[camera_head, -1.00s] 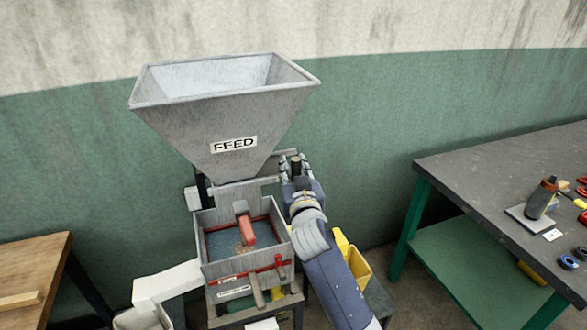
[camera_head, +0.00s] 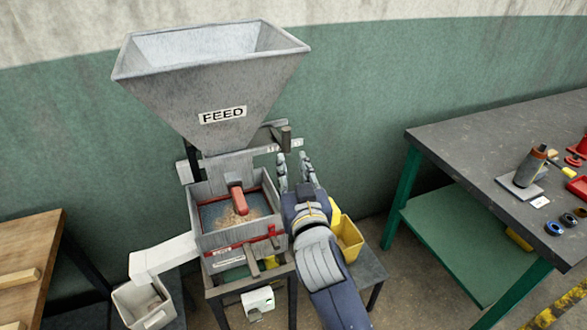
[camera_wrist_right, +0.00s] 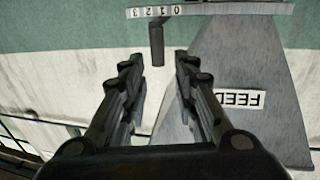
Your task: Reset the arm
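My right gripper (camera_head: 293,168) is open and empty in the head view, in front of the grey feed hopper (camera_head: 215,85). The dark lever knob (camera_head: 286,138) on the hopper's slide gate is just beyond the fingertips, apart from them. In the right wrist view, the two fingers of my right gripper (camera_wrist_right: 157,70) are spread, and the lever knob (camera_wrist_right: 157,45) shows ahead between them. A numbered scale (camera_wrist_right: 168,11) runs beside the knob. My left gripper is not in view.
Below the hopper, a sieve box (camera_head: 265,230) holds some grain (camera_head: 238,217) around a red block (camera_head: 239,200). A yellow bin (camera_head: 346,236) stands close beside my right arm. A grey workbench (camera_head: 470,140) with tools is at right, a wooden table (camera_head: 30,245) at left.

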